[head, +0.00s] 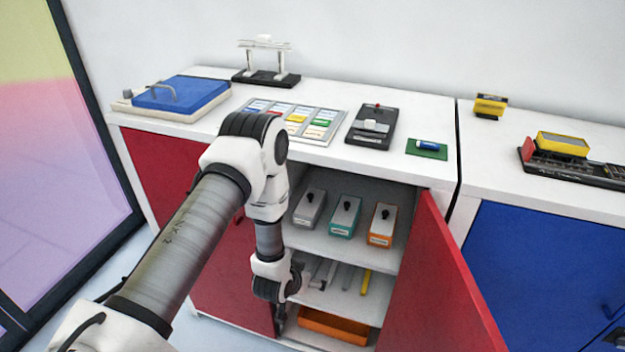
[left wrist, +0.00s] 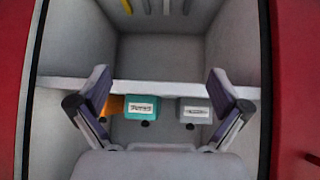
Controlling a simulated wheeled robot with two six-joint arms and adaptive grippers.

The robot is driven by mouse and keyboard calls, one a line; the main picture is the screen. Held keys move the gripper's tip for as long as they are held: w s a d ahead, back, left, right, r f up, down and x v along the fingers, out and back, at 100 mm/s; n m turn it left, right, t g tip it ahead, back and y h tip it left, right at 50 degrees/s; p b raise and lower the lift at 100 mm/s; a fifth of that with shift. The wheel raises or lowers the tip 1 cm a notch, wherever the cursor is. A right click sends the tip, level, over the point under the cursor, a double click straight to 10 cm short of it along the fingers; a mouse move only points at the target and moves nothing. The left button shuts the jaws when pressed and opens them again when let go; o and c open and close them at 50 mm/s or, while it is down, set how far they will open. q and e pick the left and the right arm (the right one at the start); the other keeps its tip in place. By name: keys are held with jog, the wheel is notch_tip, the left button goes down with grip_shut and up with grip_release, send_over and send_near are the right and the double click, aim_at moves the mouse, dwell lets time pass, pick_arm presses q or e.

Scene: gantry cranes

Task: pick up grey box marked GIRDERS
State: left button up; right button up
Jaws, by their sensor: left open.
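The grey box (head: 310,207) stands on the upper shelf of the open red cabinet, leftmost of three boxes, with a dark knob and a label too small to read. In the left wrist view, which looks upside down, the grey box (left wrist: 196,110) is at the right, partly behind a finger. My left gripper (left wrist: 160,78) is open and empty, its fingers spread wide before the cabinet. In the head view my left gripper (head: 300,284) is low at the cabinet opening, below the level of the boxes. My right gripper is not in view.
A teal box (head: 345,217) and an orange box (head: 382,225) stand right of the grey one. Bars, including a yellow bar (head: 366,282), lie on the shelf below; an orange tray (head: 335,326) is at the bottom. The open red door (head: 440,285) bounds the right side.

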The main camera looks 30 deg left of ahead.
aim_at(309, 203)
pick_arm(q)
jog(key=w+a+r+t, duration=0.1)
jog(key=w+a+r, duration=0.2)
jog(key=w+a+r+t+y, duration=0.1)
jog(key=w+a+r+t, duration=0.1)
jog(key=w+a, duration=0.1)
jog(key=w+a+r+n+t+y, duration=0.1)
jog(key=w+a+r, duration=0.2)
jog(key=w, duration=0.2)
jog(key=shift+w+a+r, duration=0.2)
jog(key=shift+a+r, duration=0.15)
jog(key=shift+a, duration=0.05)
jog(key=shift+t, duration=0.3)
jog(key=x, duration=0.4)
jog(key=p+x, duration=0.1)
jog(key=x, duration=0.2)
jog(key=shift+w+a+r, duration=0.1)
jog(key=shift+w+a, duration=0.05)
jog(key=shift+w, duration=0.3)
jog(key=c, duration=1.6)
jog(key=shift+r, duration=0.1)
